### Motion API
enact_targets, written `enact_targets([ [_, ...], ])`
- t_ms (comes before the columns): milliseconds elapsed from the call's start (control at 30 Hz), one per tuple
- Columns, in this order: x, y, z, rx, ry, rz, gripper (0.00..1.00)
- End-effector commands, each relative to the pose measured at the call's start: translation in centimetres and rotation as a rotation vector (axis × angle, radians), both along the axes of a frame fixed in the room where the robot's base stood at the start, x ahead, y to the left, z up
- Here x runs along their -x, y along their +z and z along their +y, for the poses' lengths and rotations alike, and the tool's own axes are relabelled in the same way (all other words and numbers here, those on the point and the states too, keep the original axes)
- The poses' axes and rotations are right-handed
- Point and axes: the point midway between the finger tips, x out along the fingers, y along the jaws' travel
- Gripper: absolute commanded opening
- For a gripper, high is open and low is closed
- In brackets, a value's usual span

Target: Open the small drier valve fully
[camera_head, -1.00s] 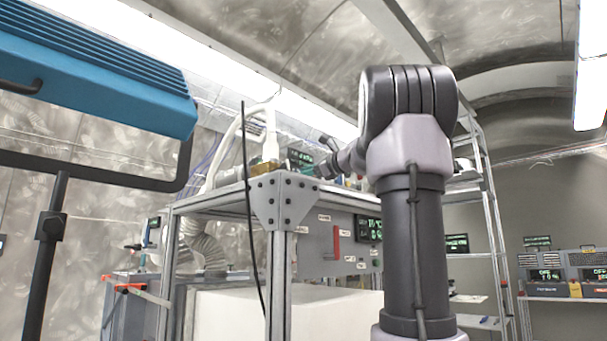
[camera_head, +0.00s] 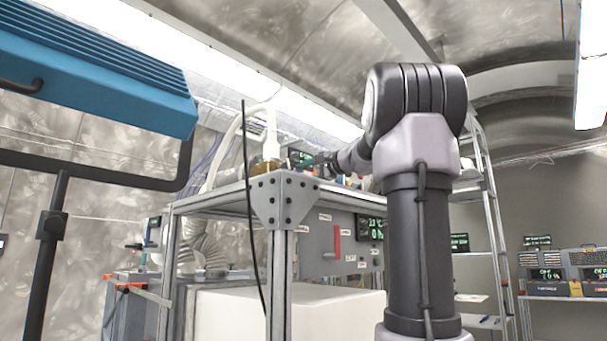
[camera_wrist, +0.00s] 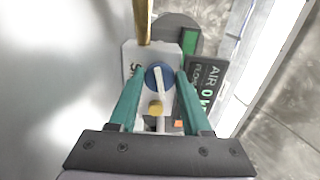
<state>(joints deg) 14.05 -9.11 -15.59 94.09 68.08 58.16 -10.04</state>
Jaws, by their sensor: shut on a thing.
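The small valve (camera_wrist: 158,77) shows in the wrist view as a round blue knob with a white bar across it. The bar runs nearly along my fingers, slightly tilted. A white plate behind it carries lettering that is mostly hidden. My gripper (camera_wrist: 160,79) has its two teal fingers on either side of the knob and is shut on it. A small brass-coloured part (camera_wrist: 155,107) sits just below the knob, between the fingers. In the head view my gripper is at the top of the steel frame, largely hidden by my wrist, and the valve cannot be made out.
A dark display marked AIR FLOW (camera_wrist: 206,90) stands close to the right finger. A brass-coloured pipe (camera_wrist: 142,18) rises beyond the knob. In the head view, the frame's corner bracket (camera_head: 285,200), a hanging black cable (camera_head: 248,190) and a blue lamp housing (camera_head: 95,70) are nearby.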

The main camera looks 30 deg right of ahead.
Motion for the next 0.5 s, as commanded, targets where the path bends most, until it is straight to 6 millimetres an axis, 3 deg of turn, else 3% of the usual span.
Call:
enact_targets([
  [500, -0.03, -0.32, -0.03, 0.291, 0.000, -0.101, 0.00],
])
